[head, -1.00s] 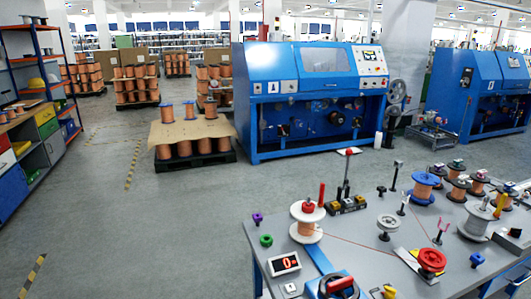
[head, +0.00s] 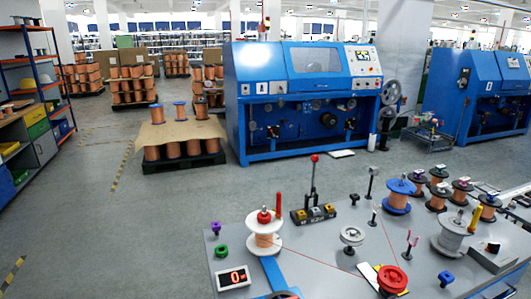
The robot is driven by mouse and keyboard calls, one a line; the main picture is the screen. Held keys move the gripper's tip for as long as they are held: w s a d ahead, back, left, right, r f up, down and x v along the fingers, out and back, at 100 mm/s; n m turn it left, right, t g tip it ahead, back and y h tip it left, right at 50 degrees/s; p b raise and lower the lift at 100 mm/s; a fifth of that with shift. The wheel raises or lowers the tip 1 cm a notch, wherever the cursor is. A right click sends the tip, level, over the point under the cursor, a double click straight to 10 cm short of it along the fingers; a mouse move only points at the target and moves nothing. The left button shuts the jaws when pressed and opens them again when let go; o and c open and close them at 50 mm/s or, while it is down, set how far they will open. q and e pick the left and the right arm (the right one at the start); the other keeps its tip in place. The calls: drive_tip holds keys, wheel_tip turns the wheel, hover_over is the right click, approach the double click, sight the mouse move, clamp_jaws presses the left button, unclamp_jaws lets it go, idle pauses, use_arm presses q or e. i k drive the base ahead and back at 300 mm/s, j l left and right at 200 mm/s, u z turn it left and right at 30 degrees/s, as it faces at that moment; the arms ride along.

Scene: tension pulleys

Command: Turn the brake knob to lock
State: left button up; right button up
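Which part is the brake knob is not clear to me. Candidates stand on the grey table in the head view: a red knob (head: 264,216) on top of a white-flanged copper spool (head: 264,240), a red handwheel (head: 392,279) near the bottom edge, and small purple (head: 215,228), green (head: 222,251) and blue (head: 446,279) knobs. Neither of my grippers is in view.
The grey table (head: 320,265) also bears a white pulley (head: 352,236), a red-topped lever on a block (head: 313,213), a blue-flanged spool (head: 399,195) and a grey spool (head: 452,235). A thin red wire crosses the table. Open floor (head: 130,240) lies to the left.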

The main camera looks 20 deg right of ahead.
sight(493, 247)
drive_tip(key=l, duration=1.8)
drive_tip(key=i+l, duration=0.1)
drive_tip(key=l, duration=1.75)
